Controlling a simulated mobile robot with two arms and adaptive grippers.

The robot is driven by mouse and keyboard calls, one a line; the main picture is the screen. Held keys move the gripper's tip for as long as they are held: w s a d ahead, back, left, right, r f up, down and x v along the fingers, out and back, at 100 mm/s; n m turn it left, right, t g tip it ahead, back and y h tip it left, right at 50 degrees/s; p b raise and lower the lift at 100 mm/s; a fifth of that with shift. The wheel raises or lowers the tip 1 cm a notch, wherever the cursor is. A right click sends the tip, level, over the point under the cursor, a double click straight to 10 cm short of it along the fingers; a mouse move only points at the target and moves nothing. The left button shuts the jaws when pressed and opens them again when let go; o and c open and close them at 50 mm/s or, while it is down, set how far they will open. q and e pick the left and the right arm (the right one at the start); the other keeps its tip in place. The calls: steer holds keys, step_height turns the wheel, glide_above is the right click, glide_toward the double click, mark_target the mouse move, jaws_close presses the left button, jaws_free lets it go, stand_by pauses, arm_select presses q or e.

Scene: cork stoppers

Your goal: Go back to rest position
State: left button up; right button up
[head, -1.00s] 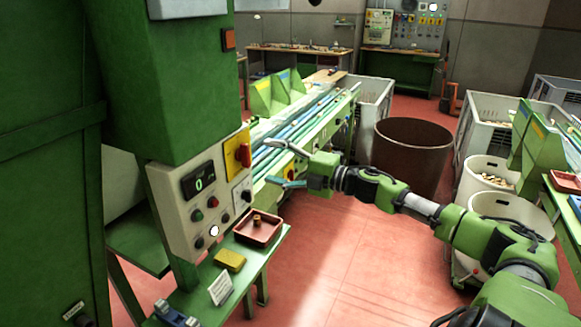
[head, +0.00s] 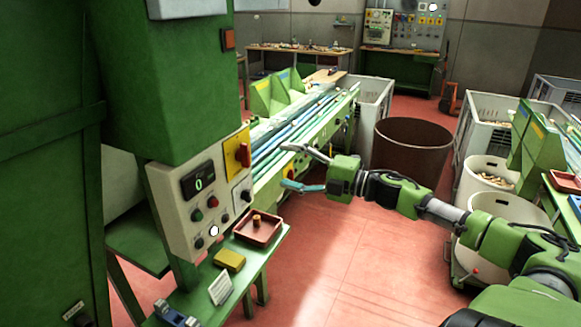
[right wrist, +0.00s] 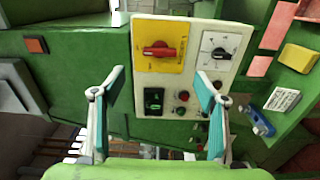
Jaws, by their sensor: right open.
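My right gripper (head: 306,168) is open and empty in the head view, its jaws pointing left toward the green machine. It hangs in the air in front of the conveyor, apart from the control panel. In the right wrist view its two fingers (right wrist: 160,100) with teal pads stand wide apart, with nothing between them. The control panel (head: 197,222) with a red rotary switch on a yellow plate lies beyond them; it also shows in the right wrist view (right wrist: 180,76). My left gripper is not in view.
A green side table (head: 245,272) holds a red tray (head: 264,236) with a cork piece, a yellow block (head: 229,259) and a small card (head: 221,289). A brown barrel (head: 412,150) and white bins (head: 490,172) stand right. The red floor (head: 330,260) is clear in the middle.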

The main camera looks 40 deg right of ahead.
stand_by(0.3)
